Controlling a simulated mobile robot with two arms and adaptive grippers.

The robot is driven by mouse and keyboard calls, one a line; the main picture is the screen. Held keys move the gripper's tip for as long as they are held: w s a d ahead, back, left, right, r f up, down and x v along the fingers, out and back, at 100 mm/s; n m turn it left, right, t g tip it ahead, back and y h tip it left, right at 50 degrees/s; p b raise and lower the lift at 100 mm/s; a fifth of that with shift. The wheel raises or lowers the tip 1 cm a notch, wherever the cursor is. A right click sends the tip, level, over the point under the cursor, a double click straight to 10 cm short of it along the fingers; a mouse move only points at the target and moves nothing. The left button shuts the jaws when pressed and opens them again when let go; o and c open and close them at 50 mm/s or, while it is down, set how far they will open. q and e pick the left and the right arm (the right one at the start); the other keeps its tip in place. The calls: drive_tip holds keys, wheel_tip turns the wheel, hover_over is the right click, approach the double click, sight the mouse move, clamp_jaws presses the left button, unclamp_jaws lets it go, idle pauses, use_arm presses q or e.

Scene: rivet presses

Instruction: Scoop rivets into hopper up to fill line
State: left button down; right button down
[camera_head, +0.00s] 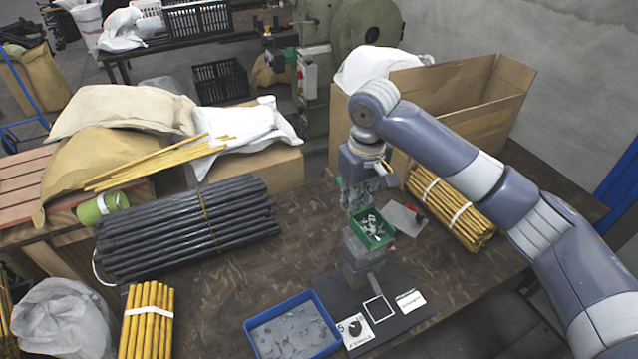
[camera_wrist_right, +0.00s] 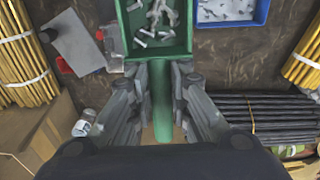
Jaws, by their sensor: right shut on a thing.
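My right gripper (camera_head: 358,196) is shut on the green handle (camera_wrist_right: 162,105) of a scoop. The green scoop (camera_head: 372,228) holds several loose grey rivets, which also show in the right wrist view (camera_wrist_right: 150,20). The scoop is above a grey upright device (camera_head: 360,268) on a dark base plate. The scoop and gripper partly hide the device's top, so I cannot make out a hopper opening or a fill line. A blue tray (camera_head: 252,335) with many grey rivets (camera_head: 295,330) stands at the table's front edge. My left gripper is not in view.
A grey plate with a red part (camera_head: 403,218) lies right of the scoop. Bundles of yellow rods (camera_head: 450,208) and dark rods (camera_head: 185,230) lie on either side. A cardboard box (camera_head: 455,95) stands behind. Bare tabletop shows at front right.

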drive_tip(key=w+a+f+n+p, duration=0.4)
drive_tip(key=w+a+n, duration=0.3)
drive_tip(key=w+n, duration=0.1)
drive_tip(key=s+d+r+t+y+b, duration=0.4)
drive_tip(key=d+y+b, duration=0.1)
drive_tip(key=d+y, duration=0.4)
drive_tip(key=shift+y+b, duration=0.4)
drive_tip(key=shift+y, duration=0.3)
idle(0.5)
